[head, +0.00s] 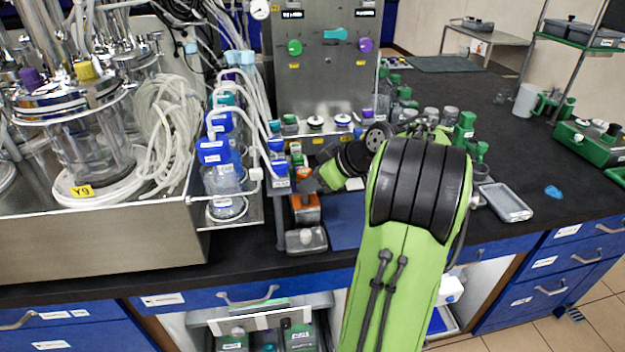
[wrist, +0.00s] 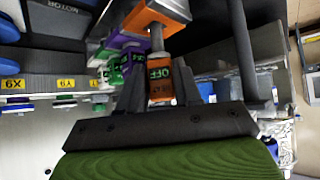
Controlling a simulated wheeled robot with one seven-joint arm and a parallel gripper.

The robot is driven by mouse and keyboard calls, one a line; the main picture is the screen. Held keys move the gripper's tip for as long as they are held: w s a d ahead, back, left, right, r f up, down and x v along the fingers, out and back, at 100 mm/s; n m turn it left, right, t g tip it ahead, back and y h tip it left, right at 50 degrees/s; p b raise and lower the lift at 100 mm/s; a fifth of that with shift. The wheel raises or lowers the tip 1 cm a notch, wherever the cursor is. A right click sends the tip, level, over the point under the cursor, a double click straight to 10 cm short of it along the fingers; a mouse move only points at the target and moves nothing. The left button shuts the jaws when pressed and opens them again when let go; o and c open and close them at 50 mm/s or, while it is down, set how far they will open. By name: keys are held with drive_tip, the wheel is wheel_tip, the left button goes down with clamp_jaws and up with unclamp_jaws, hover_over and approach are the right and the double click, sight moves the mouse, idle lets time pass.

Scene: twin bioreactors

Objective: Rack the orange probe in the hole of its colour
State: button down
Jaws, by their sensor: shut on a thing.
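The orange probe (wrist: 160,82) is in the wrist view, an orange body with a dark label, between the two fingers of my gripper (wrist: 160,92). My gripper is shut on it. A grey shaft runs from the probe towards an orange block (wrist: 152,14) at the top of the view. I cannot tell whether the shaft's end is in a hole there. A purple block (wrist: 126,42) and green parts sit beside the orange one. In the head view my gripper (head: 308,188) is low over the bench beside an orange block (head: 305,212); the probe itself is not clear there.
Blue-capped bottles (head: 222,165) and tubing stand close left of my gripper. A steel panel (head: 325,70) with coloured knobs rises behind. A grey block (head: 305,240) sits at the bench's front edge.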

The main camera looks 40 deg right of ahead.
sight(313, 204)
drive_tip(key=shift+f+b, duration=0.7)
drive_tip(key=shift+f, duration=0.1)
drive_tip(key=shift+f+b, duration=0.55)
drive_tip(key=shift+f, duration=0.1)
drive_tip(key=shift+f, duration=0.2)
idle(0.4)
drive_tip(key=c, duration=0.7)
unclamp_jaws()
drive_tip(key=p+v, duration=0.7)
drive_tip(key=v, duration=0.8)
drive_tip(key=shift+s+r, duration=0.2)
drive_tip(key=shift+r, duration=0.1)
